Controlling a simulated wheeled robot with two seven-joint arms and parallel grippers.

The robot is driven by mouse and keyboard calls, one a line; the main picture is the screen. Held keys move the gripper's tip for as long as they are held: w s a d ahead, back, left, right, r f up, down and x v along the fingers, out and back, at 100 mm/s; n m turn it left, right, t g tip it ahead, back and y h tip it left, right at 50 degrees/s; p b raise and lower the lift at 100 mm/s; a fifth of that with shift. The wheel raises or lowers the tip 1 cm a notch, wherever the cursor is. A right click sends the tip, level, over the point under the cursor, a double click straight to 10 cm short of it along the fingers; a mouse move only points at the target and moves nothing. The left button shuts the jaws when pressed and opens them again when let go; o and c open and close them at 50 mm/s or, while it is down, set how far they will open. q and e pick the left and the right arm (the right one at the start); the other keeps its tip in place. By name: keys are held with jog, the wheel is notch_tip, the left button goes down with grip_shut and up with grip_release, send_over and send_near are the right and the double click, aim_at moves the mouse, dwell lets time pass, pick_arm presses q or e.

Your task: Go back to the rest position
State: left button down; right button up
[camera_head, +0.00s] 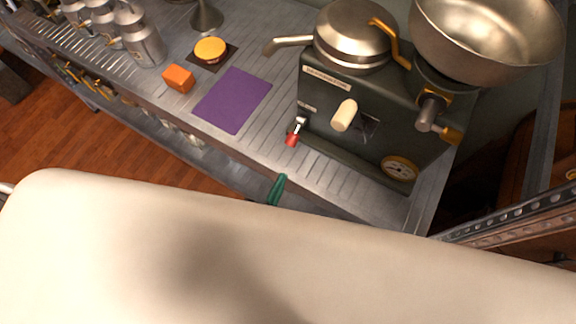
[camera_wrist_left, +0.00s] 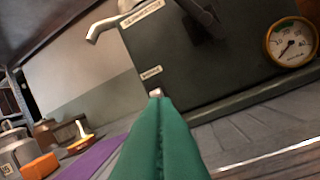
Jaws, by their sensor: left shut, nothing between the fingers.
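My left gripper (camera_head: 277,188) shows only as green fingertips past the edge of my pale body, at the front edge of the metal shelf (camera_head: 262,165). In the left wrist view its green fingers (camera_wrist_left: 160,120) are together with nothing between them, pointing at the dark machine. The dark green machine (camera_head: 390,110) stands just beyond, with a small red-tipped lever (camera_head: 293,138) near the fingertips but apart from them in the head view. My right gripper is not in view.
A purple mat (camera_head: 233,100), an orange block (camera_head: 179,79) and a yellow round item (camera_head: 210,49) on a dark square lie left of the machine. Metal cans (camera_head: 142,45) stand at the far left. A large steel bowl (camera_head: 490,35) sits on the machine. A perforated metal post (camera_head: 520,212) is at right.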

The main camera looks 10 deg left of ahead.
pick_arm(q)
jog(key=s+a+f+g, duration=0.1)
jog(key=s+f+g, duration=0.15)
jog(key=f, duration=0.55)
jog(key=s+a+f+n+g, duration=0.1)
jog(key=s+f+g, duration=0.15)
jog(key=f, duration=0.45)
jog(key=s+a+f+g, duration=0.2)
jog(key=f+g, duration=0.2)
jog(key=f, duration=0.4)
jog(key=s+a+f+n+g+y, duration=0.2)
jog(key=s+a+f+g, duration=0.3)
jog(key=s+f, duration=0.2)
jog(key=s+a+f+n+g+y, duration=0.2)
jog(key=s+a+f+g, duration=0.2)
jog(key=s+a+f, duration=0.2)
jog(key=s+f, duration=0.2)
jog(key=s, duration=0.2)
jog(key=shift+a+f+g, duration=0.2)
jog(key=shift+f+g, duration=0.05)
jog(key=shift+g, duration=0.15)
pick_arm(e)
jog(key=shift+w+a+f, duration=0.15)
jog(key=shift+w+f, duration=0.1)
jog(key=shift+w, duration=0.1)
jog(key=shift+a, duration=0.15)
